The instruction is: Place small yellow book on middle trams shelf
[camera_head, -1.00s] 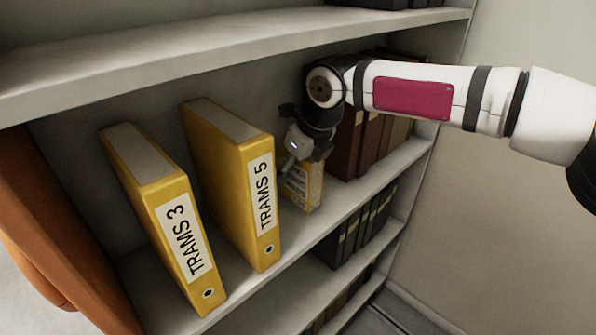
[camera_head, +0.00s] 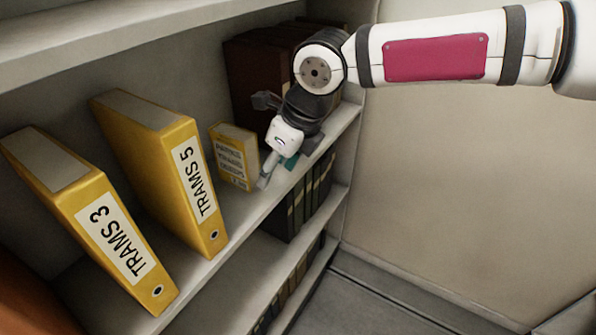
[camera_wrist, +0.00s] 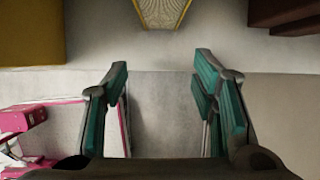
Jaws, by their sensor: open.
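The small yellow book (camera_head: 234,157) stands upright on the middle shelf (camera_head: 232,254), just right of the TRAMS 5 binder (camera_head: 165,165). Its front shows printed text. The TRAMS 3 binder (camera_head: 85,220) stands further left. My gripper (camera_head: 287,168) is open and empty, in front of and to the right of the small book, apart from it. In the wrist view, the teal finger pads (camera_wrist: 162,105) are spread with nothing between them. The small book (camera_wrist: 162,12) shows at the top middle there, beyond the fingertips.
A board (camera_head: 130,38) runs above. A bare wall (camera_head: 470,180) is at the right.

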